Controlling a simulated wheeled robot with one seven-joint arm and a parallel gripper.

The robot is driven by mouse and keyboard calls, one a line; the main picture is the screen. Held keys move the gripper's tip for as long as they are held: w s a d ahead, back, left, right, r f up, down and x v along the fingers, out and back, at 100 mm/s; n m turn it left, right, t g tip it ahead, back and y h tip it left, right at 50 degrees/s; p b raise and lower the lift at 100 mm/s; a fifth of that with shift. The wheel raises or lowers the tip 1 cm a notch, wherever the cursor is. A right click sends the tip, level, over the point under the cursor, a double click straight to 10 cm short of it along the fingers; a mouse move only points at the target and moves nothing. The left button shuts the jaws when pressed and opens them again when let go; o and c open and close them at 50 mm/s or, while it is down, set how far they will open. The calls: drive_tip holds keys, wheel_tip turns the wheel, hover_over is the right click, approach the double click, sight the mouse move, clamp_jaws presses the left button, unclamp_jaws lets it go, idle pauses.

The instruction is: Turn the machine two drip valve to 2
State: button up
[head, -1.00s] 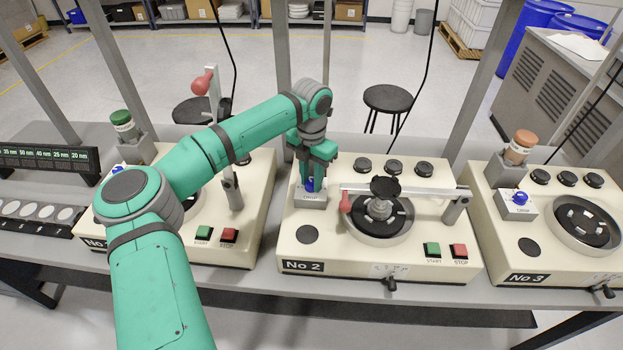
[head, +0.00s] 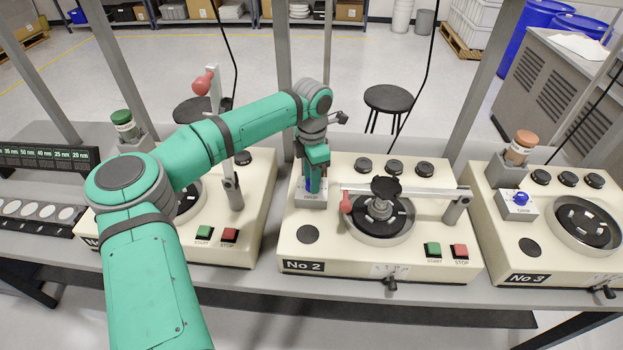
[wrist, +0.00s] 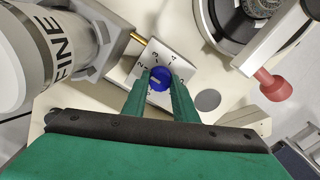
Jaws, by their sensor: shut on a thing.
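The machine two drip valve is a blue knob (head: 309,186) on a small pale block (head: 311,203) at the back left of the No 2 machine (head: 340,254). My gripper (head: 314,186) points down over the block, its fingers around the knob. In the wrist view, my gripper (wrist: 158,92) is shut on the blue knob (wrist: 160,74), one finger on each side. Numbers including 2, 3 and 4 show on the dial plate (wrist: 178,62) around it. A pale mark shows on the knob, but I cannot tell exactly which number it points to.
The No 2 plate (head: 398,225), with an arm and red ball (head: 346,206), lies right of the valve. No 3 machine (head: 545,262) has a similar valve (head: 520,199).

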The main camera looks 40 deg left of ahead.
idle(0.3)
drive_tip(key=o, duration=1.1)
wheel_tip(320, 180, up, 11)
drive_tip(key=shift+f, duration=0.1)
drive_tip(key=shift+a, duration=0.1)
